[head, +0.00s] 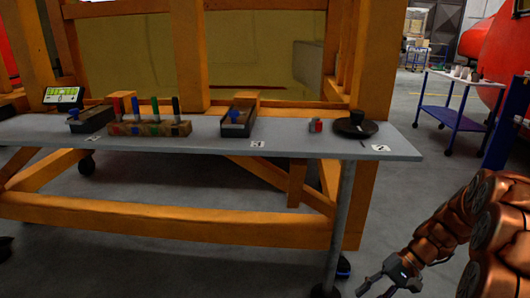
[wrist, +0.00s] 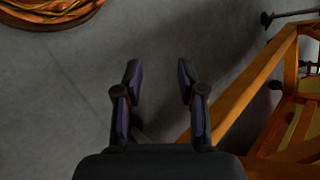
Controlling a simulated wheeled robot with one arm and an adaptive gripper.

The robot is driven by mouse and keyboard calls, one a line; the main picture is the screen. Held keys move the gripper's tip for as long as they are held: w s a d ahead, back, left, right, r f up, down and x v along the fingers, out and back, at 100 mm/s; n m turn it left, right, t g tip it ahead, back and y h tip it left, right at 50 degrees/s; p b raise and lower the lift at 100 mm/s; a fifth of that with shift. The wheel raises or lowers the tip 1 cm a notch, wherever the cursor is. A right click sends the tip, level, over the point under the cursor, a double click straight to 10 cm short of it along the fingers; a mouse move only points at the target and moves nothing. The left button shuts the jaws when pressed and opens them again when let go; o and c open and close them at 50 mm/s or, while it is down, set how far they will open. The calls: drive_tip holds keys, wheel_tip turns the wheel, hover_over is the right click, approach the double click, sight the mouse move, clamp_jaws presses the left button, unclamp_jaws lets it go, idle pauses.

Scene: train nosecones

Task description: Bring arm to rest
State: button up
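My gripper (head: 377,286) hangs low at the bottom right of the head view, below and to the right of the table. My copper-coloured arm bends down to it from the right edge. In the wrist view my gripper (wrist: 158,78) has its two dark fingers apart, with only grey floor between them. It holds nothing and touches nothing that I can see.
A grey table (head: 210,138) carries two dark bins, a block with coloured markers (head: 150,128), a small red-green item (head: 316,126) and a dark cup on a plate (head: 356,127). Orange wooden framing (head: 160,232) stands around it. A blue trolley (head: 452,115) stands at back right.

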drive_tip(key=s+a+r+n+h+p, duration=0.1)
drive_tip(key=s+a+r+p, duration=0.25)
drive_tip(key=r, duration=0.35)
drive_tip(key=s+a+r+g+h+p, duration=0.1)
drive_tip(key=s+a+r+h+p, duration=0.2)
drive_tip(key=r, duration=0.4)
drive_tip(key=s+a+r+n+p, duration=0.1)
drive_tip(key=s+r+p, duration=0.35)
drive_tip(key=r, duration=0.25)
drive_tip(key=s+a+r+n+t+h+p, duration=0.1)
drive_tip(key=s+r+h+p, duration=0.3)
drive_tip(key=s+r+p, duration=1)
wheel_tip(320, 180, up, 2)
drive_tip(key=shift+s+r+n+h, duration=0.2)
drive_tip(key=shift+n+h, duration=0.1)
drive_tip(key=shift+n, duration=0.3)
drive_tip(key=shift+a, duration=0.1)
